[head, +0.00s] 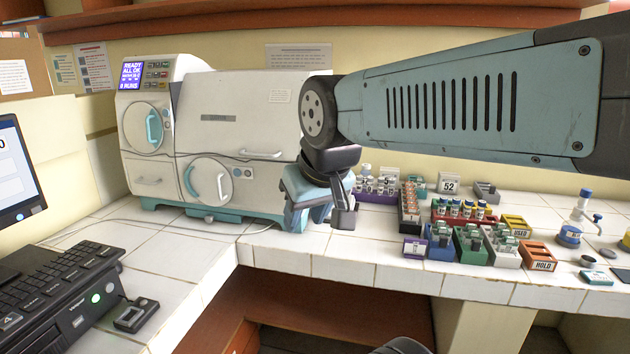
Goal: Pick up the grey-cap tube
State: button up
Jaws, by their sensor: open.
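My gripper (322,217) points downward in front of the white machine's right end, over the front of the tiled counter. Its fingers are apart and I see nothing between them. To its right, several small racks hold capped tubes. A purple rack (376,197) at the back holds pale-capped tubes and is partly hidden by my gripper. A red rack (440,217) holds tubes with coloured caps. Caps are too small for me to tell which tube is the grey-cap one.
Blue (440,252), green (468,256) and white (506,259) racks stand near the counter's front edge, beside an orange HOLD box (541,264). A USED box (515,230) is behind. A white incubator-like machine (235,110) stands left. Tiles between it and the racks look clear.

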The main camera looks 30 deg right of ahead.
aim_at(370, 180)
jog(key=z, duration=0.25)
jog(key=i, duration=1.25)
jog(key=z, duration=0.7)
jog(key=k, duration=0.85)
jog(key=z, duration=0.2)
jog(key=i, duration=0.9)
jog(key=u, duration=0.1)
